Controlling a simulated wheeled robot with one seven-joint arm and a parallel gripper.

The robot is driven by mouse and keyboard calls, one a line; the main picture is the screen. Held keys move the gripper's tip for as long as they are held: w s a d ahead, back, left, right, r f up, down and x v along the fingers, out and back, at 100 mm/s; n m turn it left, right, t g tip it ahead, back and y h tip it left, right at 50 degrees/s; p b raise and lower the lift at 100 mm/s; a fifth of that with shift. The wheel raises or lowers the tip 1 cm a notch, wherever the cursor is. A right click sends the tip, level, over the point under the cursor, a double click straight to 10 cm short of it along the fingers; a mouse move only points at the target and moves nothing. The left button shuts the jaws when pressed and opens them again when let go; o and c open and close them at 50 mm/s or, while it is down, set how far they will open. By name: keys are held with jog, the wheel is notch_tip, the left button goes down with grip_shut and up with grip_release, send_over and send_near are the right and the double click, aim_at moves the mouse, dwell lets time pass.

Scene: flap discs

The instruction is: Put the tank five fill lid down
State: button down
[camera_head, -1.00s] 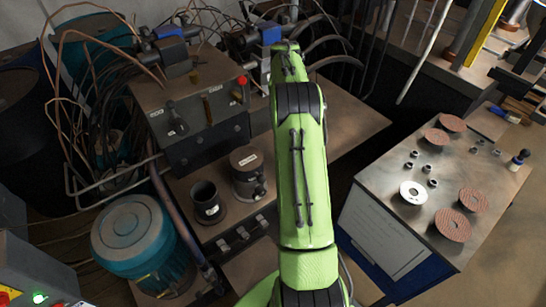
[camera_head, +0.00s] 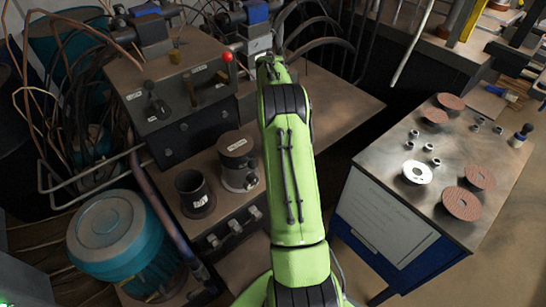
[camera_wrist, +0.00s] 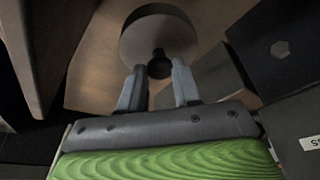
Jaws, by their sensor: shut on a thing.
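In the wrist view, a round grey lid (camera_wrist: 155,30) with a dark knob (camera_wrist: 159,66) shows just beyond my gripper (camera_wrist: 159,82). The two fingers are shut on the knob, and the lid's disc faces away from me. In the head view my arm hides the gripper and the lid. An open dark fill neck (camera_head: 196,193) with a white label stands on the bench left of my arm. Beside it is a capped neck (camera_head: 238,160). I cannot read their labels.
A control box (camera_head: 185,105) with levers and a red knob stands behind the necks. A brown bench top (camera_head: 335,105) is clear right of my arm. A metal cabinet (camera_head: 395,150) at right holds several discs and nuts. A teal motor (camera_head: 112,235) stands at left.

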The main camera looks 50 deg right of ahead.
notch_tip(320, 180, down, 11)
jog(key=shift+f+b, duration=0.15)
jog(key=shift+b, duration=0.7)
jog(key=c, duration=0.8)
grip_release()
jog(key=shift+f, duration=0.15)
